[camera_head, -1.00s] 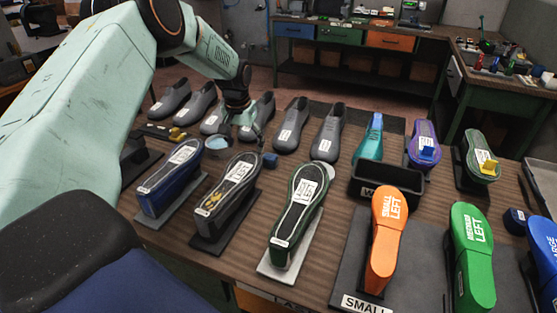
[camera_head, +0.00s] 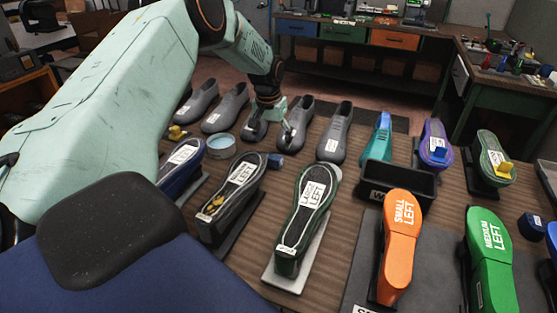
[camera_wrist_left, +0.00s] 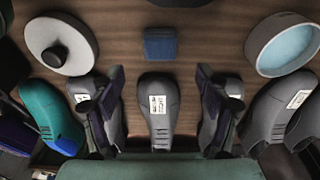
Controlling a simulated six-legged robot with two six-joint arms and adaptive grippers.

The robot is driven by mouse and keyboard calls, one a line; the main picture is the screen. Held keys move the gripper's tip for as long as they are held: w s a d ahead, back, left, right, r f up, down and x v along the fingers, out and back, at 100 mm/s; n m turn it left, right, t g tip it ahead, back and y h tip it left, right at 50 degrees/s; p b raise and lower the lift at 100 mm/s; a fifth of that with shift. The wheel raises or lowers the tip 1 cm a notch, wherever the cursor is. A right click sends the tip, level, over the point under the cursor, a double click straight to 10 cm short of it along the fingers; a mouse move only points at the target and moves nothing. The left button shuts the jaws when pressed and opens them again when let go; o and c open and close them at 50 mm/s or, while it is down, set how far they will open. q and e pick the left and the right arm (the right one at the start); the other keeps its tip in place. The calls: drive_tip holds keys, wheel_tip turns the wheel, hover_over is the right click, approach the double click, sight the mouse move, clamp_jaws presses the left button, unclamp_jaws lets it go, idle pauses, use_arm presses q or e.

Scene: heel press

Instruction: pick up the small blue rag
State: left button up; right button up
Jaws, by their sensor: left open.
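The small blue rag (camera_head: 275,160) lies folded on the wooden bench, just right of a round tin and behind the dark lasts. It also shows as a blue square in the left wrist view (camera_wrist_left: 160,43), near the top centre. My left gripper (camera_head: 273,128) hangs over the row of grey shoes, behind the rag in the head view. In the left wrist view its two fingers (camera_wrist_left: 160,107) are spread and empty, with a grey shoe showing between them. The rag is apart from the fingers. My right gripper is in neither view.
The round tin (camera_head: 220,146) with light blue contents stands left of the rag. Dark lasts, including a green one (camera_head: 305,215), stand in front. Grey shoes (camera_head: 333,135) line the back. A black bin (camera_head: 398,182) is to the right. A white disc (camera_wrist_left: 62,43) shows in the wrist view.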

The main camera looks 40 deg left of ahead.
sight(274, 157)
use_arm(q)
wheel_tip(274, 157, down, 7)
drive_tip(key=shift+w+r, duration=0.1)
drive_tip(key=shift+w+a+f, duration=0.1)
drive_tip(key=shift+a+f, duration=0.05)
drive_tip(key=shift+f, duration=0.2)
drive_tip(key=shift+w+a+f, duration=0.1)
drive_tip(key=shift+w+f, duration=0.1)
drive_tip(key=shift+w, duration=0.05)
drive_tip(key=shift+r, duration=0.1)
drive_tip(key=shift+c, duration=0.8)
drive_tip(key=shift+s+d+r, duration=0.15)
drive_tip(key=shift+s+d, duration=0.05)
drive_tip(key=c, duration=0.3)
drive_tip(key=shift+a, duration=0.1)
drive_tip(key=c, duration=0.4)
drive_tip(key=shift+c, duration=1.4)
